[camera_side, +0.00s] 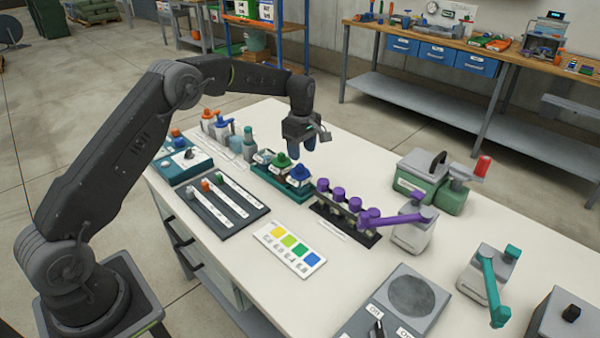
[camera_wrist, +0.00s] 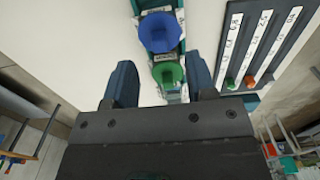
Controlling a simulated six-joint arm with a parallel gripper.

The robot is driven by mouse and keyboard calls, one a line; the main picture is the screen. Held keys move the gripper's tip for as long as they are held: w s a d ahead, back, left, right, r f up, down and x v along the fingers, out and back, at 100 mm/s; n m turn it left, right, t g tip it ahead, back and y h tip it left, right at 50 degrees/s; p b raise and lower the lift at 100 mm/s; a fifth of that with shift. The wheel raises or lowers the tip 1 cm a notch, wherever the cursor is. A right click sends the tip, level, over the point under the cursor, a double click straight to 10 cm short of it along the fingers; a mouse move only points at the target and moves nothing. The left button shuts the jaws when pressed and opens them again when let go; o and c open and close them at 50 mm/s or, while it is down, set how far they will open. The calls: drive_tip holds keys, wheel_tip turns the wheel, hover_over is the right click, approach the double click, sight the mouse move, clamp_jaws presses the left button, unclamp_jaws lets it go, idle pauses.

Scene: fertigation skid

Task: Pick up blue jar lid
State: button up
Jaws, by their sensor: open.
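The blue jar lid (camera_side: 300,171) sits on the end jar of a teal rack (camera_side: 277,184), beside a green lid (camera_side: 281,159). In the wrist view the round blue lid (camera_wrist: 159,32) is at the top centre, beyond the green lid (camera_wrist: 168,74). My gripper (camera_side: 302,150) points down above the table, just above and behind the rack in the side view. Its two fingers (camera_wrist: 160,85) are apart and empty, and in the wrist view the green lid lies between and beyond them. The blue lid is not touched.
A black rack of purple-capped bottles (camera_side: 343,228) stands right of the teal rack. A board with three slider slots (camera_side: 228,207) and a colour card (camera_side: 290,249) lie in front. The table behind the rack is clear.

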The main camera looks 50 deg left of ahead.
sight(300, 164)
drive_tip(key=shift+w+a+f, duration=0.1)
drive_tip(key=shift+a+f, duration=0.15)
drive_tip(key=shift+f, duration=1.35)
drive_tip(key=shift+a+f, duration=0.2)
drive_tip(key=shift+f, duration=1.4)
clamp_jaws()
